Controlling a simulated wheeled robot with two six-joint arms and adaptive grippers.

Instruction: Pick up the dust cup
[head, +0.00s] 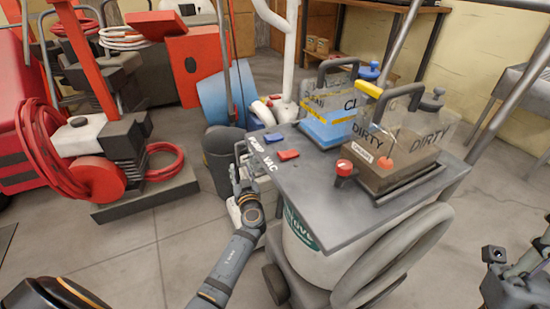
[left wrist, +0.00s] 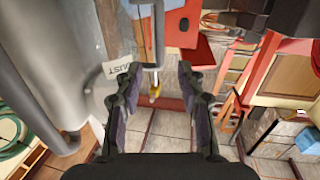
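The dust cup, a grey, partly see-through box with a white DUST label (left wrist: 118,67), shows on the left in the left wrist view. In the head view it seems to be the pale box (head: 266,180) on the near side of the vacuum cart, partly hidden by my left gripper (head: 241,184). In the left wrist view my left gripper (left wrist: 159,82) is open, its two dark fingers apart with nothing held. Its left finger overlaps the label's edge; contact cannot be told. Part of my right arm (head: 515,275) shows at the lower right edge, its fingers unclear.
The grey cart top (head: 330,190) carries a clean tank (head: 325,125), a dirty tank (head: 400,150) and a red knob (head: 344,168). A dark bin (head: 222,155) stands behind my left gripper. A thick grey hose (head: 395,255) curves along the cart.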

